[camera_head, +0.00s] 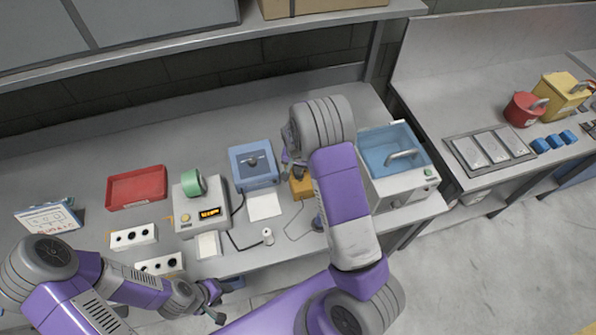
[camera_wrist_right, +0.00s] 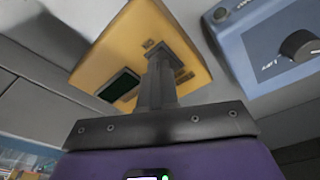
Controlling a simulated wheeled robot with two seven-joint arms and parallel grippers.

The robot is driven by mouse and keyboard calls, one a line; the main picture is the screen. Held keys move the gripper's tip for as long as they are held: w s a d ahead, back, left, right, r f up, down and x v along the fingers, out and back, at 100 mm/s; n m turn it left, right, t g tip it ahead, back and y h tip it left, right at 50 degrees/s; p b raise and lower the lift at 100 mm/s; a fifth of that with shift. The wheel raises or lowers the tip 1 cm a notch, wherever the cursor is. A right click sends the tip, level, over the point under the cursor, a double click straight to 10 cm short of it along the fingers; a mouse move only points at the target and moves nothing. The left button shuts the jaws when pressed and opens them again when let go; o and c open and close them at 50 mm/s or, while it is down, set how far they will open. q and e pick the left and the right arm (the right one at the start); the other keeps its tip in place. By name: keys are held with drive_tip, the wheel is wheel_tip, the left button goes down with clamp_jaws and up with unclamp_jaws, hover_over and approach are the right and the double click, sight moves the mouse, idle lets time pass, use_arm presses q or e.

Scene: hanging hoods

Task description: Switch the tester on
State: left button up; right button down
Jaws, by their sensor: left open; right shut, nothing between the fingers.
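A yellow box (camera_wrist_right: 130,50) with a dark, blank screen (camera_wrist_right: 120,86) fills the upper middle of the right wrist view; it looks like the tester. In the head view this box (camera_head: 301,188) is partly hidden by my right arm. My right gripper (camera_wrist_right: 160,62) is shut and empty, its fingertips over the box's face beside small dark fittings. Whether they touch is unclear, and the fingers cover part of the face. My left gripper (camera_head: 214,301) is open and empty near the bench's front edge.
A blue box with a knob (camera_head: 253,167) stands left of the yellow box; it also shows in the wrist view (camera_wrist_right: 270,45). A grey device with a lit orange display (camera_head: 203,212) and a blue-lidded bath (camera_head: 392,150) stand nearby. A red tray (camera_head: 136,187) lies farther left.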

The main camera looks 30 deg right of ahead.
drive_tip(key=shift+f+b, duration=0.55)
drive_tip(key=shift+f, duration=0.15)
idle(0.4)
drive_tip(key=shift+r+p, duration=2.45)
drive_tip(key=shift+r, duration=1.1)
